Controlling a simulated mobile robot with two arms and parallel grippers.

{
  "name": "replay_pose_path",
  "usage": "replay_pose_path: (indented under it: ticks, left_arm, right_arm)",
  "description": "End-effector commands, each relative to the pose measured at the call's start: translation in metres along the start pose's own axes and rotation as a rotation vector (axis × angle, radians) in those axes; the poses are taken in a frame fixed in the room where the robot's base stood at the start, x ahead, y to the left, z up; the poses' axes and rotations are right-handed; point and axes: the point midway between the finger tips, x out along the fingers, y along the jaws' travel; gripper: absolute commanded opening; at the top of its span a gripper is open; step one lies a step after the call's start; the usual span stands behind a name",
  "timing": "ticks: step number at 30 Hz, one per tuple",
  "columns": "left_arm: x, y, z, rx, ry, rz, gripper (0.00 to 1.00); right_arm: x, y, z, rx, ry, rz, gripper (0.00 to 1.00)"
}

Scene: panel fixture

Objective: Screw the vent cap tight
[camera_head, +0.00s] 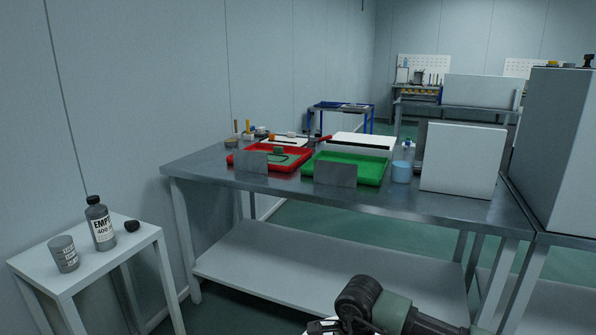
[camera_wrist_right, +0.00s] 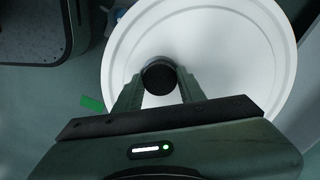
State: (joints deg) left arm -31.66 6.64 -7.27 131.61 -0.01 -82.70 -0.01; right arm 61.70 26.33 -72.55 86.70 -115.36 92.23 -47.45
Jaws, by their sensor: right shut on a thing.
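The vent cap (camera_wrist_right: 159,77) is a small round black knob in the right wrist view. It sits over a white round ribbed lid (camera_wrist_right: 225,55), off its middle and toward my gripper. My right gripper (camera_wrist_right: 158,84) is shut on the cap, one finger on each side. The cap's underside and any thread are hidden, so I cannot tell how tightly it sits. In the head view, part of my right arm shows at the bottom edge, with a bit of white beside it. My left gripper is in neither view.
A steel workbench (camera_head: 440,205) stands ahead with a red tray (camera_head: 244,165), a green tray (camera_head: 375,176) and a white box (camera_head: 462,160). At left, a small table (camera_head: 85,263) holds a grey bottle (camera_head: 100,225), a grey cup (camera_head: 64,254) and a black lid (camera_head: 132,226). A tall grey cabinet (camera_head: 555,150) stands right.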

Motion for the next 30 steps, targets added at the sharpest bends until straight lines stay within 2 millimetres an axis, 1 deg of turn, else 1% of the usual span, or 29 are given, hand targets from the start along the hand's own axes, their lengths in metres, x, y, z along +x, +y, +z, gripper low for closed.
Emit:
replay_pose_path:
  ticks: [3,9,15,22,26,30]
  left_arm:
    - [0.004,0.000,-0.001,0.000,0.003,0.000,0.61]
    - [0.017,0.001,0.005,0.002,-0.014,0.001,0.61]
    - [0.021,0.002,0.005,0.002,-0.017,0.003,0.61]
    - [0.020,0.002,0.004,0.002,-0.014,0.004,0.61]
    - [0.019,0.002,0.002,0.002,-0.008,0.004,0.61]
    - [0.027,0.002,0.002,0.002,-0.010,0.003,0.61]
  right_arm:
    - [-0.001,0.000,0.000,0.099,0.000,0.000,0.00]
    - [-0.001,0.000,0.000,0.221,-0.001,0.000,0.00]
    - [0.000,0.000,0.000,0.245,-0.001,-0.001,0.00]
    - [0.000,0.000,0.000,0.254,-0.001,-0.001,0.00]
    - [-0.001,0.000,0.001,0.321,-0.001,0.000,0.00]
    - [-0.001,0.000,0.001,0.410,-0.001,0.000,0.00]
